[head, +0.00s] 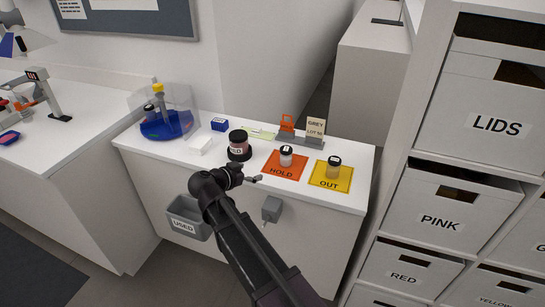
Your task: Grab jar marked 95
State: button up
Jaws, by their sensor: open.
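A small white jar with a black lid (286,156) stands on the orange HOLD mat (272,171). A grey-beige jar with a dark lid (333,167) stands on the yellow OUT mat (317,178). A larger dark-lidded jar with a pale label (238,146) stands on a round black base. Any numbers on the jars are too small to read, so I cannot tell which is marked 95. My gripper (255,178) is open and empty, in front of the counter's front edge, apart from the jars.
A card reading GREY with a lot line (316,127) stands in a grey holder behind the mats. A clear-covered blue carousel (166,123), a blue box (219,124) and a white block (200,145) are left. A USED bin (184,225) hangs below.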

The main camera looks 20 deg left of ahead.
aim_at(285, 152)
jog(key=u, duration=1)
